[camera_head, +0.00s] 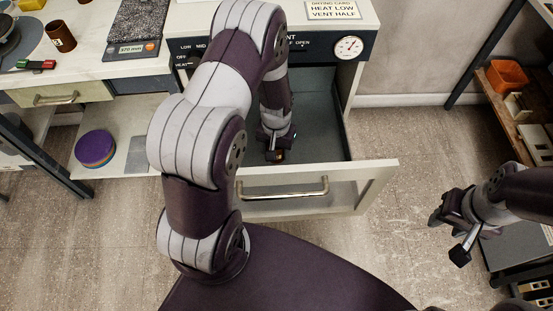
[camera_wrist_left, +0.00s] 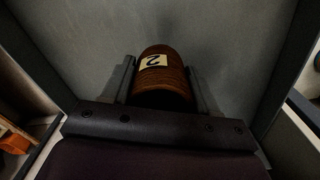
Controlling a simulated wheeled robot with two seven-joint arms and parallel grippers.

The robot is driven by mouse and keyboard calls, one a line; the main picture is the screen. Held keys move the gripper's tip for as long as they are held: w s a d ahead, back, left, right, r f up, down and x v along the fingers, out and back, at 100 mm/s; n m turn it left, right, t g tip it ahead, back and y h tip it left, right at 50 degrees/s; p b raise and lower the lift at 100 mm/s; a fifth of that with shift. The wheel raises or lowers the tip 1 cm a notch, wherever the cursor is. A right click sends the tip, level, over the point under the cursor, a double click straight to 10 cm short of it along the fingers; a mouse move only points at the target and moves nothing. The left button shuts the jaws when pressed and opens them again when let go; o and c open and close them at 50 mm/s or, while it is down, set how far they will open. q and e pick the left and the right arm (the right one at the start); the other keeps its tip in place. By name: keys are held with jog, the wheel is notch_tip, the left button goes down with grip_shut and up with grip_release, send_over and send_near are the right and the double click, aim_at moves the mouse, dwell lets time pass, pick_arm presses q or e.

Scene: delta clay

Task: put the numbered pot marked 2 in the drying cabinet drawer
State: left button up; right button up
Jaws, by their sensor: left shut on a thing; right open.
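The brown pot marked 2 (camera_wrist_left: 158,80) is between the fingers of my left gripper (camera_wrist_left: 160,88) in the left wrist view, its label facing the camera. In the head view my left gripper (camera_head: 275,150) is down inside the open drawer (camera_head: 315,120) of the drying cabinet, shut on the pot, which is mostly hidden there. The grey drawer floor is close beneath the pot; I cannot tell whether they touch. My right gripper (camera_head: 452,238) is open and empty, out to the right of the drawer.
The drawer front (camera_head: 365,185) with its bar handle (camera_head: 283,188) stands pulled out. Another brown pot (camera_head: 60,36) is on the counter beside a scale (camera_head: 136,48). A shelf with an orange bin (camera_head: 507,75) stands at the right. The drawer's right side is bare.

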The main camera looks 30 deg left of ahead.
aim_at(277, 163)
pick_arm(q)
notch_tip(277, 163, down, 7)
jog(key=shift+f+b, duration=0.2)
jog(key=shift+b, duration=0.45)
jog(key=shift+w+f, duration=0.1)
jog(key=shift+f, duration=0.15)
jog(key=o, duration=1.1)
notch_tip(277, 163, up, 12)
jog(key=p, duration=0.2)
jog(key=shift+r+p, duration=0.2)
jog(key=shift+p, duration=0.15)
